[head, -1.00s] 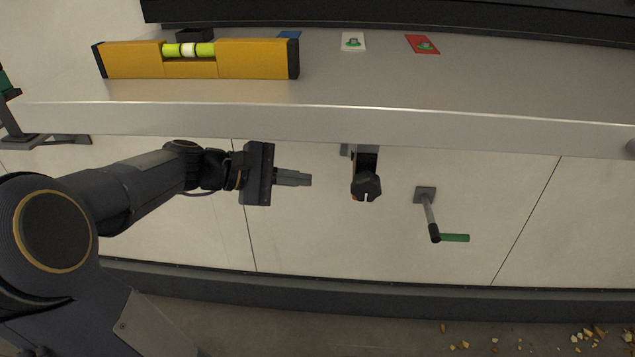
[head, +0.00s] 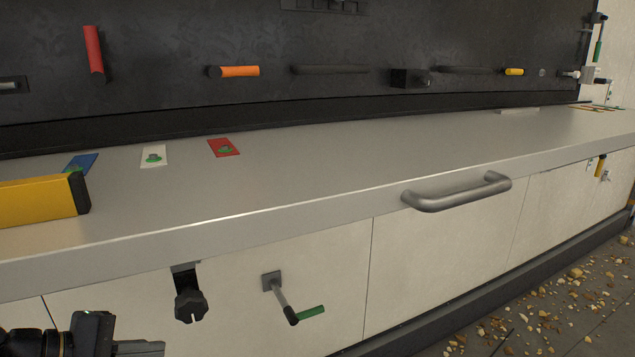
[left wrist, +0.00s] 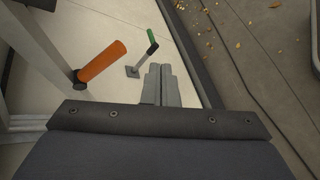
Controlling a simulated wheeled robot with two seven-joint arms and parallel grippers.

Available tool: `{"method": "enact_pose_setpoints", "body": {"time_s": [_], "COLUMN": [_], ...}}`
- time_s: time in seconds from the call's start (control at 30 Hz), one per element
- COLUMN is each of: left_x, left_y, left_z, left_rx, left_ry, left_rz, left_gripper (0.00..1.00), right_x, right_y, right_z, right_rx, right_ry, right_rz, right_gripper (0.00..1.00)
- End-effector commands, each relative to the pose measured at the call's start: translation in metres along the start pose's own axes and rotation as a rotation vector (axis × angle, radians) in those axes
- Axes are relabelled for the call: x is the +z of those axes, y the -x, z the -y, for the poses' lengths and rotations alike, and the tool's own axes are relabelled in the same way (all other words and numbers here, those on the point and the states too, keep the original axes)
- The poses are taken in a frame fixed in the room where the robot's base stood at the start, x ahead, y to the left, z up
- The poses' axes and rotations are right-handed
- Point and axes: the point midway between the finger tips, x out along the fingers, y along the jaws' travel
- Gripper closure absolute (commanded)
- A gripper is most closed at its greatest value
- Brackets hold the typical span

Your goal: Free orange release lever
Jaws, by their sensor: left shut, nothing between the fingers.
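An orange lever (left wrist: 102,61) shows in the left wrist view, a cylinder fixed at its lower end to a dark mount. In the head view a black knob on a bracket (head: 190,304) hangs under the counter edge; no orange shows on it there. Another orange handle (head: 240,71) sits on the dark back panel. My left gripper (head: 140,349) is at the bottom left of the head view, low and left of the black knob. In the left wrist view its fingers (left wrist: 160,84) are together, empty, and right of the orange lever, apart from it. My right gripper is out of view.
A green-handled crank (head: 288,303) sticks out of the cabinet front, right of the knob. The counter (head: 330,180) overhangs, with a metal bar handle (head: 457,192) on its edge. A yellow level (head: 38,202) and coloured cards lie on top. Rubble (head: 560,300) lies on the floor.

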Motion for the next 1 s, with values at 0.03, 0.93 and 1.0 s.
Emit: {"method": "enact_pose_setpoints", "body": {"time_s": [0.03,0.93,1.0], "left_x": [0.024,0.143,0.151], "left_y": [-0.007,0.039,0.049], "left_z": [0.016,0.042,0.025], "left_rx": [-0.057,-0.508,-0.508], "left_ry": [-0.116,-1.137,-1.136], "left_rz": [0.011,-0.049,-0.049], "left_gripper": [1.0,1.0,1.0], "right_x": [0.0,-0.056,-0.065], "right_y": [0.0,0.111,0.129], "right_z": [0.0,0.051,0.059], "right_rx": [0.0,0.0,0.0], "right_ry": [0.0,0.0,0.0], "right_rz": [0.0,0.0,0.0], "right_gripper": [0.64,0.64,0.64]}}
